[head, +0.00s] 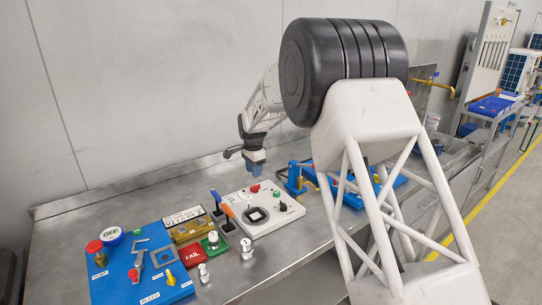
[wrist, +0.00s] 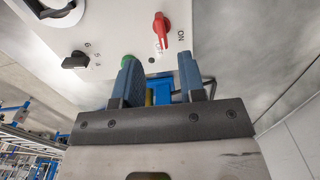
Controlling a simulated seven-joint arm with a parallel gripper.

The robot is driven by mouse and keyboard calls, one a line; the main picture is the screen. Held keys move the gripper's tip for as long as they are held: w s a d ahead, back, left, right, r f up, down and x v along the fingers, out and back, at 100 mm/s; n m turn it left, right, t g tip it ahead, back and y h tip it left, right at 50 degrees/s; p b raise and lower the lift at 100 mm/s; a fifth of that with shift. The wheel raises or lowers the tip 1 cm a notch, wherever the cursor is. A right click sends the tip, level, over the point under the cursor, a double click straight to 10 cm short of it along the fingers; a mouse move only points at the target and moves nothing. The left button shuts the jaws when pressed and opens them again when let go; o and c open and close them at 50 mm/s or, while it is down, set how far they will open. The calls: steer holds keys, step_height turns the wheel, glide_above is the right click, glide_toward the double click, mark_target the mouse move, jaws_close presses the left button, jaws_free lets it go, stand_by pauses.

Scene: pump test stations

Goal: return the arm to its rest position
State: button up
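My gripper (head: 254,169) hangs above the back part of the white control panel (head: 272,222) in the head view, fingers pointing down. In the wrist view my gripper (wrist: 159,72) has its two blue fingers apart, with nothing held between them. The panel's red knob (wrist: 160,30) lies beyond the fingertips, beside the word ON. A black knob (wrist: 76,62) is to its left. A green part (wrist: 127,61) is partly hidden by the left finger.
A blue station (head: 141,267) with a red knob and yellow valve is at the front left. A red FAIL plate (head: 194,257) lies beside it. Blue pump fixtures (head: 300,180) stand right of the panel. The back wall is behind the metal bench (head: 75,207).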

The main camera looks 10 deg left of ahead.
steer(key=s+d+r+n+t, duration=0.1)
steer(key=s+d+r+n, duration=0.1)
steer(key=s+d+r, duration=0.9)
steer(key=s+d+r+n, duration=0.2)
steer(key=s+d+r, duration=0.6)
steer(key=s+d, duration=0.6)
steer(key=s+d+f+n, duration=0.1)
steer(key=s+d, duration=0.4)
steer(key=s, duration=0.5)
steer(key=s+d+f+n+t, duration=0.1)
steer(key=s+d+n, duration=0.1)
steer(key=s+d, duration=0.4)
steer(key=s+d+f+n, duration=0.2)
steer(key=s+d, duration=0.4)
steer(key=s, duration=0.9)
steer(key=shift+s+t, duration=0.3)
steer(key=shift+s, duration=0.1)
